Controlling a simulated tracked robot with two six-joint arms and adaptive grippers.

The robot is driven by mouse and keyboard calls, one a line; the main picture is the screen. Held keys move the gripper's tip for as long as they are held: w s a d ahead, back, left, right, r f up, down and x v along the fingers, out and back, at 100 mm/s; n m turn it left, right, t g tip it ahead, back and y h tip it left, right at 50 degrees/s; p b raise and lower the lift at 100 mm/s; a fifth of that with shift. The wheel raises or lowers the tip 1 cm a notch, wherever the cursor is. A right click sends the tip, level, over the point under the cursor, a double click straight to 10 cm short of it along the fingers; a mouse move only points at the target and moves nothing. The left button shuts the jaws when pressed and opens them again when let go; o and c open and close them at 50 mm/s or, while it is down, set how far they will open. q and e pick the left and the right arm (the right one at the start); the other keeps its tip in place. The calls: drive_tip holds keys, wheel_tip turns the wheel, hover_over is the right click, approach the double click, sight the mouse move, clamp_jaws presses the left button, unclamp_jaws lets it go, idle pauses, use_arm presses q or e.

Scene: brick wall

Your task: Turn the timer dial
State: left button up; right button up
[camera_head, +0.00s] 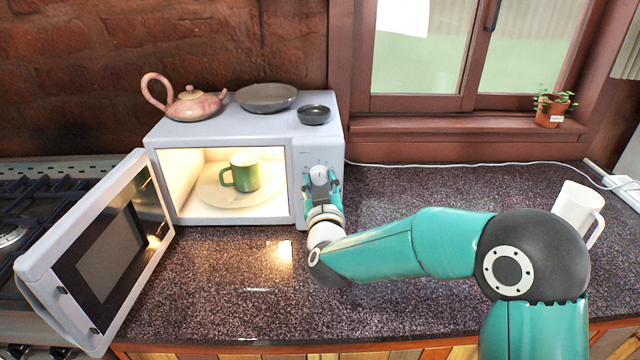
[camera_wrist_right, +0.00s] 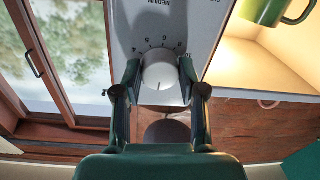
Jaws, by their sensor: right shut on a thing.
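The white round timer dial (camera_head: 319,173) is on the right-hand control panel of the microwave (camera_head: 222,140). In the right wrist view the dial (camera_wrist_right: 160,70) sits between the two fingertips, with printed numbers around its far side and a small dark mark on its face. My right gripper (camera_head: 322,184) is shut on the dial, one finger on each side, as the wrist view (camera_wrist_right: 159,78) also shows. A second knob on the panel, below the dial, is mostly hidden by the gripper. The left gripper is not in view.
The microwave door (camera_head: 100,250) stands wide open at the left. A green mug (camera_head: 245,176) stands on the lit plate inside. A teapot (camera_head: 194,106), a grey plate (camera_head: 266,97) and a small dark bowl (camera_head: 313,115) sit on top. A white mug (camera_head: 577,207) stands right.

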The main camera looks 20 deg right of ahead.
drive_tip(key=shift+f+m+b, duration=0.25)
drive_tip(key=shift+m+b, duration=1.35)
drive_tip(key=shift+b, duration=1.05)
drive_tip(key=shift+r+m+b, duration=0.15)
drive_tip(key=shift+m+b, duration=1.15)
drive_tip(key=shift+b, duration=0.05)
drive_tip(key=o, duration=1.1)
drive_tip(key=shift+o, duration=0.2)
drive_tip(key=v, duration=1.2)
drive_tip(key=shift+a, duration=0.1)
